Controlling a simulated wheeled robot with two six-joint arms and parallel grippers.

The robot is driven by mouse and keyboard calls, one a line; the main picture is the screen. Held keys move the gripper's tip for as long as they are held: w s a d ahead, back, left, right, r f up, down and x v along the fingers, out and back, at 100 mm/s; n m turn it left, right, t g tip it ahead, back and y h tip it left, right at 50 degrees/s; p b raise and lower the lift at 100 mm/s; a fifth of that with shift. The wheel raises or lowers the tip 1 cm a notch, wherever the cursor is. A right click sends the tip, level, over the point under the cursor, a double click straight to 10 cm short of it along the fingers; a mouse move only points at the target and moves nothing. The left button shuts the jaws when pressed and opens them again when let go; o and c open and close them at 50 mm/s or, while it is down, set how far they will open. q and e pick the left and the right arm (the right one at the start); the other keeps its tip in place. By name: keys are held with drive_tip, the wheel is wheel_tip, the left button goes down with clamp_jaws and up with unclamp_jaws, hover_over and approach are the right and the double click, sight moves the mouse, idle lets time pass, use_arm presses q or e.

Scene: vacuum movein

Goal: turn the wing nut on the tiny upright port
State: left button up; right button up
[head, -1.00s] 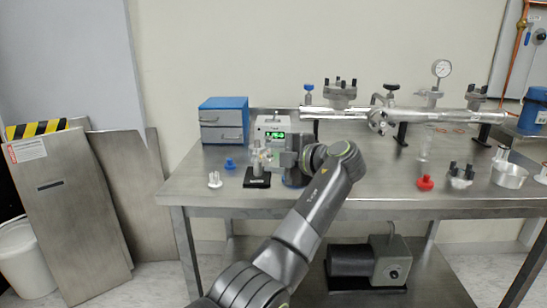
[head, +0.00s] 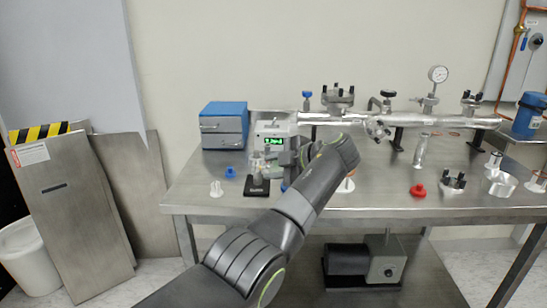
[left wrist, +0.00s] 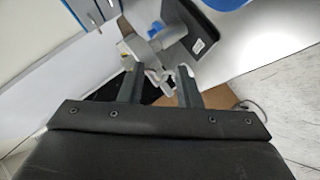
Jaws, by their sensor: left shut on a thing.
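The tiny upright port (head: 257,166) stands on a small black base (head: 256,188) near the front left of the steel bench. In the left wrist view the port's metal body (left wrist: 148,44) and the labelled dark base (left wrist: 205,36) show beyond the fingers. My left gripper (head: 282,160) is at the port's right side. In the left wrist view the left gripper (left wrist: 160,82) has its fingers on either side of the silver wing nut (left wrist: 157,76) and is shut on it. The nut's exact angle is hard to tell.
A box with a green display (head: 273,140) and a blue-topped drawer unit (head: 224,127) stand behind. A blue cap (head: 230,173) and a white fitting (head: 216,189) lie left of the base. A red cap (head: 418,190) lies to the right. A long metal pipe (head: 425,121) runs along the back.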

use_arm(q)
drive_tip(key=shift+w+r+m+g, duration=0.15)
drive_tip(key=shift+r+m+g, duration=0.05)
drive_tip(key=shift+m+g, duration=0.2)
use_arm(e)
drive_tip(key=shift+s+d+f, duration=0.15)
drive_tip(key=shift+s+f, duration=0.05)
drive_tip(key=shift+f, duration=0.4)
use_arm(q)
drive_tip(key=shift+g, duration=0.3)
use_arm(e)
drive_tip(key=shift+f, duration=0.15)
use_arm(q)
drive_tip(key=o, duration=1)
drive_tip(key=shift+f, duration=0.1)
drive_tip(key=shift+a, duration=0.1)
use_arm(e)
drive_tip(key=shift+d, duration=0.15)
